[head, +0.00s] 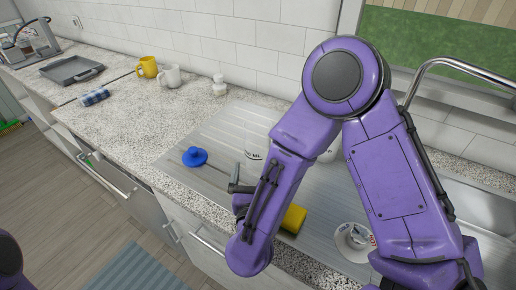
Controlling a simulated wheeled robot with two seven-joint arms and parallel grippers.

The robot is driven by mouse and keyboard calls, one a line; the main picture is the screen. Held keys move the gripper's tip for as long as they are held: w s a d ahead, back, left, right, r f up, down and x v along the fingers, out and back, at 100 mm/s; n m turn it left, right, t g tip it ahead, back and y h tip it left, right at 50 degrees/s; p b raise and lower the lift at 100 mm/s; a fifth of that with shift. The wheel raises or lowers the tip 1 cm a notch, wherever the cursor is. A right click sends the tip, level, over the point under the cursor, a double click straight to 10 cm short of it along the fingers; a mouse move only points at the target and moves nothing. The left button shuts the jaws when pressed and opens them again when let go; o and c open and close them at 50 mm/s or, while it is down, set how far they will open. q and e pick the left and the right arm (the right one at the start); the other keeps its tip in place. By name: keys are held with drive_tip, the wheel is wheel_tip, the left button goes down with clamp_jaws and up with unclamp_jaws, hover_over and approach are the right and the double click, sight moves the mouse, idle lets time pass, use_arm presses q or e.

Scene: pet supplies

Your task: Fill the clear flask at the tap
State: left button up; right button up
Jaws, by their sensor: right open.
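The chrome tap (455,68) arches over the sink at the right; its lower part is behind my right arm. A pale, see-through vessel with dark lettering (254,152) stands on the ribbed drainboard, partly hidden by my right arm; I cannot tell for sure that it is the clear flask. My right gripper (236,180) is open, low over the drainboard, in front of and left of that vessel, and mostly hidden behind the forearm. Nothing shows between its fingers. My left gripper is out of view.
On the drainboard (208,134) are a blue round-headed tool (195,157), a yellow sponge (293,218) and a white labelled container (354,237). Yellow (147,67) and white (169,76) mugs stand farther back, near a grey tray (72,69). The left counter has free room.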

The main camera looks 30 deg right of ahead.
sight(255, 164)
drive_tip(key=w, duration=0.1)
drive_tip(key=w+d+f, duration=0.1)
drive_tip(key=w+p, duration=0.1)
drive_tip(key=w, duration=0.1)
drive_tip(key=shift+d+f, duration=0.2)
drive_tip(key=shift+f, duration=0.15)
drive_tip(key=x, duration=0.1)
drive_tip(key=p+x, duration=0.1)
drive_tip(key=x, duration=0.1)
drive_tip(key=shift+w+d+r+p, duration=0.1)
drive_tip(key=shift+d+r+p, duration=0.2)
drive_tip(key=shift+d+p, duration=0.1)
drive_tip(key=shift+w+f, duration=0.15)
drive_tip(key=shift+w, duration=0.15)
drive_tip(key=shift+w+f, duration=0.15)
drive_tip(key=shift+w, duration=0.05)
drive_tip(key=shift+s, duration=0.15)
drive_tip(key=c, duration=1)
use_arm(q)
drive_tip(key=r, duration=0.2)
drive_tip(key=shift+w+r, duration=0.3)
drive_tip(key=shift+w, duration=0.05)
use_arm(e)
drive_tip(key=shift+c, duration=0.2)
